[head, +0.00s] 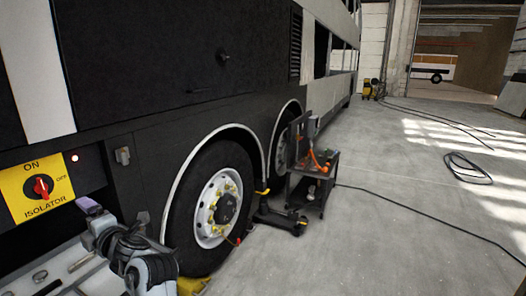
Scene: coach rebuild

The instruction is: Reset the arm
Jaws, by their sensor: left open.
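My left arm comes in at the bottom left of the head view. Its gripper (90,207) is open, with a purple-grey tip, and nothing shows held in it. The panel carries a red rotary switch (40,187) marked ON and OFF. My right gripper is not in view.
The dark coach side (150,60) fills the left, with a large wheel (219,207) close right of my arm. Tools lie on a light surface (95,283) below left. A jack (275,213) and tool cart (310,190) stand beyond the wheel. Cables (430,222) cross the open floor.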

